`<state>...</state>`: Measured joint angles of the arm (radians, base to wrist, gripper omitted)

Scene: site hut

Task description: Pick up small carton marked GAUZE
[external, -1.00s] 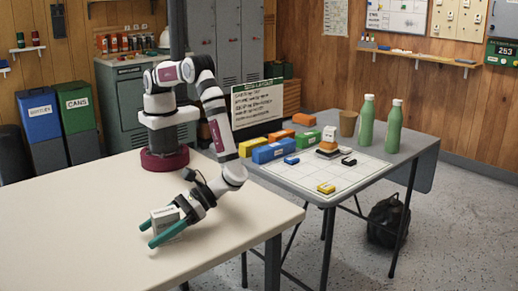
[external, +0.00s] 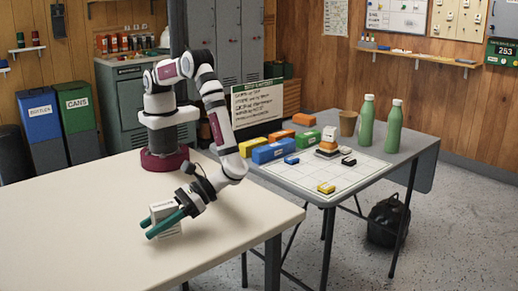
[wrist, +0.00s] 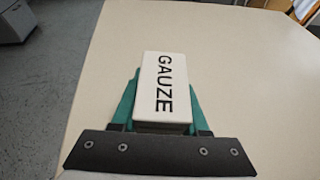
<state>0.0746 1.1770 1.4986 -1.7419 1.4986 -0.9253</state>
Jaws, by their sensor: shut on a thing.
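The small white carton marked GAUZE (wrist: 164,88) is between the two teal fingers of my gripper (wrist: 160,108) in the wrist view, its lettering facing the camera. In the external view the carton (external: 166,218) is at the cream table, with my gripper (external: 164,226) reaching in from the right and angled downward. The fingers are shut on the carton's sides. The near finger covers part of it. I cannot tell whether the carton's bottom touches the table.
The cream table (external: 80,232) is otherwise bare around the carton. A grey folding table (external: 425,146) at the right holds coloured blocks, a gridded mat (external: 300,176), a cup (external: 348,123) and two green bottles (external: 393,127). Two bins (external: 77,118) stand behind left.

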